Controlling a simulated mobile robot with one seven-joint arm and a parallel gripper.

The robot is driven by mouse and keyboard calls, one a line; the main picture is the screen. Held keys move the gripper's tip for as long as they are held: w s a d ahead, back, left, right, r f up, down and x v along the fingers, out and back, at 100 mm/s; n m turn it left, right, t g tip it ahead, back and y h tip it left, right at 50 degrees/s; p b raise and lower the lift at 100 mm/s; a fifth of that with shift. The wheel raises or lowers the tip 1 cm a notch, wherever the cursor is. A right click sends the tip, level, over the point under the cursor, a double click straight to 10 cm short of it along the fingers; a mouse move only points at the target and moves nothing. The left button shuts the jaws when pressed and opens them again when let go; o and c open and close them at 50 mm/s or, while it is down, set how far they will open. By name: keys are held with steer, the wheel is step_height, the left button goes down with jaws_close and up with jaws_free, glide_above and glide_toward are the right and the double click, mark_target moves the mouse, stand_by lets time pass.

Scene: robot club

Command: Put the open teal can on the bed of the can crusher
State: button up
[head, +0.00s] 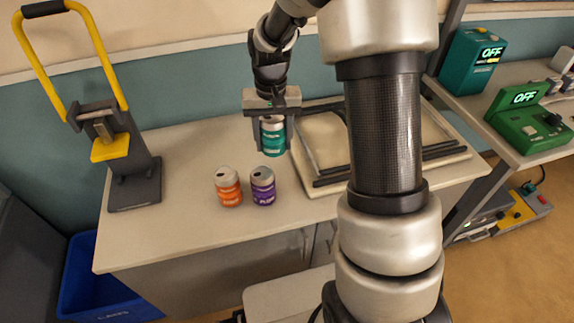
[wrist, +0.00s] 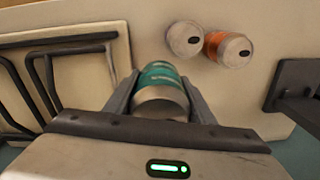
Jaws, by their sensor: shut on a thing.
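A teal can (head: 273,138) is between the fingers of my gripper (head: 272,135), which is shut on it and holds it upright, seemingly above the table. In the wrist view the teal can (wrist: 161,88) sits between the two fingers of my gripper (wrist: 158,92). The can crusher (head: 130,165) stands at the left end of the table, with a dark frame, a yellow lever loop and a yellow block (head: 110,147). In the wrist view a dark part of the can crusher (wrist: 292,88) shows at the right edge. The can's top opening is not visible.
An orange can (head: 228,188) and a purple can (head: 263,187) stand side by side on the table (head: 185,235), between crusher and gripper. A framed tray-like panel (head: 325,145) lies right of the gripper. A blue bin (head: 95,285) is on the floor at lower left.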

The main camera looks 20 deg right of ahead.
step_height(320, 180, down, 12)
steer(key=shift+r+b, duration=0.1)
steer(key=shift+b, duration=0.65)
steer(key=shift+f, duration=0.3)
steer(key=o, duration=1)
steer(key=shift+r, duration=0.1)
steer(key=shift+r, duration=0.1)
